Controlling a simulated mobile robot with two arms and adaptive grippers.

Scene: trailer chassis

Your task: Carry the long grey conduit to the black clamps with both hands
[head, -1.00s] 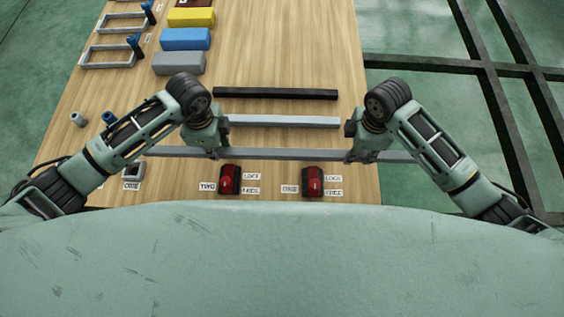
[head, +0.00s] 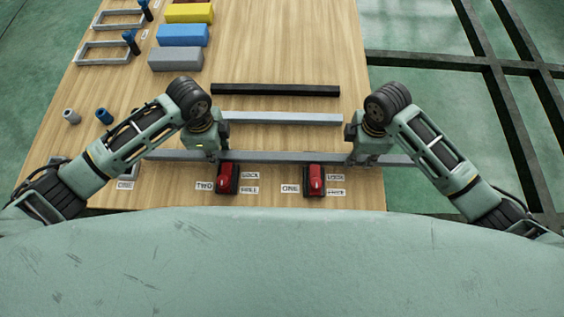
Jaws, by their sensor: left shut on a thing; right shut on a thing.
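The long grey conduit (head: 285,156) runs left to right across the near part of the wooden table in the head view. My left gripper (head: 213,156) is shut on it left of its middle. My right gripper (head: 362,158) is shut on it towards its right end, which sticks out past the table's right edge. The fingertips are mostly hidden by the gripper bodies. I cannot tell how high the conduit is above the table. I cannot make out the black clamps in this view.
A lighter grey bar (head: 283,118) and a black bar (head: 276,90) lie beyond the conduit. Two red devices (head: 227,178) (head: 315,180) with labels sit nearer me. Coloured blocks (head: 183,35) stand far left. A dark frame (head: 485,66) spans the green floor at right.

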